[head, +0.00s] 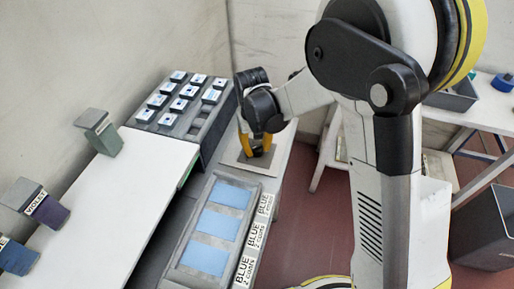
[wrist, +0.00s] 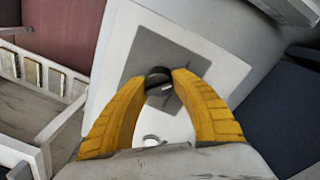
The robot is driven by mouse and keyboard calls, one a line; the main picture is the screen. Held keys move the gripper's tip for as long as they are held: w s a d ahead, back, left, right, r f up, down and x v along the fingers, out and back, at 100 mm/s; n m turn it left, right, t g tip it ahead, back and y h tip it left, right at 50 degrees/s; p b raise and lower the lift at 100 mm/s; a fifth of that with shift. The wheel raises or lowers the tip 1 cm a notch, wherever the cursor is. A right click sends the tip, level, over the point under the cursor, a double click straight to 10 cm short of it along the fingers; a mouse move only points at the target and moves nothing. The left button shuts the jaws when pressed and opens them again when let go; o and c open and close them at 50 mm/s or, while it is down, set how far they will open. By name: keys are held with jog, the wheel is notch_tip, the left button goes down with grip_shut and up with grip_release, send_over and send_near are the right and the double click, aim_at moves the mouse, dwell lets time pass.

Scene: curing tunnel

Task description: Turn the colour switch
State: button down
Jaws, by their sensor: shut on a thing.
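The colour switch is a dark round knob (wrist: 158,77) on a grey square plate (wrist: 182,55) with a pale surround, seen in the wrist view. My gripper (wrist: 159,82) has its two yellow fingers on either side of the knob, shut on it. In the head view, my gripper (head: 257,150) points down at the grey plate (head: 243,161) on the bench, between the dark rack and the blue panels. The knob itself is hidden by the fingers there.
A dark rack (head: 222,122) with several white-and-blue blocks stands behind left. A grey tray (head: 179,262) holds blue panels beside labels reading "BLUE 2 COATS". A white table (head: 110,200) is at left, with labelled containers along its far edge. A grey bin (head: 485,235) stands on the floor at right.

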aim_at(255, 147)
jog(key=m, duration=0.9)
jog(key=shift+d+g, duration=0.1)
jog(key=shift+g, duration=0.2)
dwell(0.3)
jog(key=c, duration=1)
grip_release()
jog(key=shift+r, duration=0.1)
notch_tip(255, 147, up, 12)
jog(key=shift+w+a, duration=0.2)
jog(key=shift+a, duration=0.15)
